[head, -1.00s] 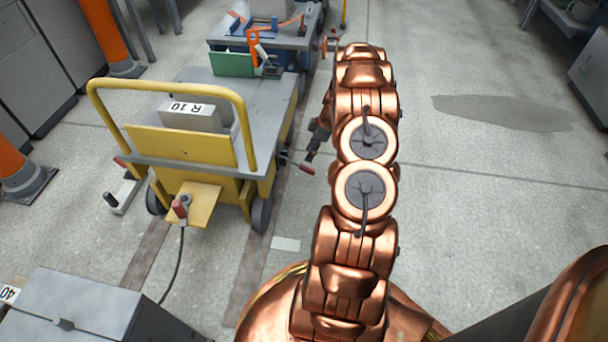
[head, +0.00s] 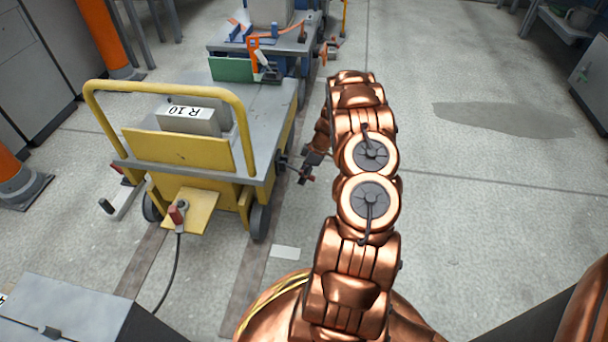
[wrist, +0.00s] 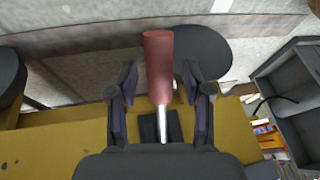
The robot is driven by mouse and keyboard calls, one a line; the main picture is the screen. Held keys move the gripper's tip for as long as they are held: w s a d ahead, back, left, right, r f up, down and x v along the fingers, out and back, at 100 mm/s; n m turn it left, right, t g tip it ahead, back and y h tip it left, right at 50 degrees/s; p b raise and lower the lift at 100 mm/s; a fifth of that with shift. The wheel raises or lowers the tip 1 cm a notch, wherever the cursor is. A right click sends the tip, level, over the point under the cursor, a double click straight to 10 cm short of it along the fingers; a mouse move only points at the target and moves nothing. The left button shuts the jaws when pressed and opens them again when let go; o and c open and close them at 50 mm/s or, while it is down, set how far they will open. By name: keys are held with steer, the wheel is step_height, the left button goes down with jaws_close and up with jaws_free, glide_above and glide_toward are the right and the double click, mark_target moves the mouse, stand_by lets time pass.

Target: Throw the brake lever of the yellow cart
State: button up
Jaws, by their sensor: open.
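The yellow cart (head: 182,148) stands left of my arm, with a grey deck and a yellow push bar. Its brake lever, a metal rod with a red grip (wrist: 158,62), sticks out from the cart's right side. In the wrist view the lever runs between my two dark fingers, with a gap on each side. My gripper (wrist: 158,82) is open around the lever, not clamped on it. In the head view my gripper (head: 304,174) is beside the cart's right side, and little of the lever shows past it.
A blue cart (head: 275,38) with tools stands behind the yellow one. A black cable hangs from a red-topped fitting (head: 178,212) at the yellow cart's front. A grey box (head: 70,305) is at the near left.

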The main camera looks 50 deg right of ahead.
steer(key=shift+c, duration=0.5)
jaws_close()
